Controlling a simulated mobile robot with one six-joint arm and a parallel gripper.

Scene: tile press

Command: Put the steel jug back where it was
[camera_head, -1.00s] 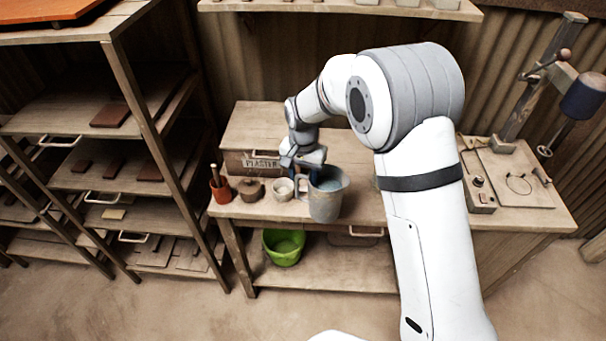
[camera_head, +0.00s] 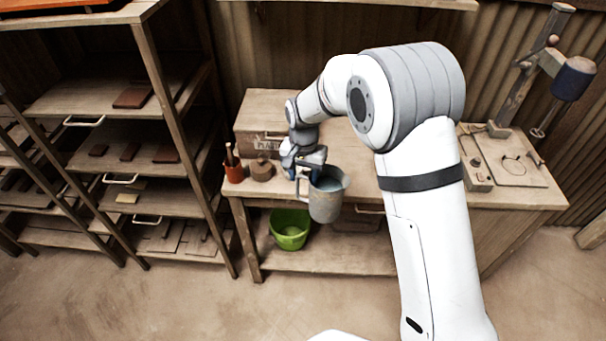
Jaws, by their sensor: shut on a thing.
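The steel jug (camera_head: 328,203) is a grey metal pitcher with a handle on its left side and a bluish content or interior showing at its mouth. It looks upright, at the front edge of the wooden workbench (camera_head: 390,192). My gripper (camera_head: 308,172) is shut on the jug at its upper left, near the handle. The fingertips are partly hidden by the jug and by my wrist. I cannot tell from this view how high the jug is above the bench top.
A terracotta pot with tools (camera_head: 234,172), a brown lidded pot (camera_head: 262,171) and a plaster box (camera_head: 262,142) stand on the bench's left part. A green bucket (camera_head: 289,236) sits on the lower shelf. A drying rack (camera_head: 160,95) stands left; a press (camera_head: 540,85) stands right.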

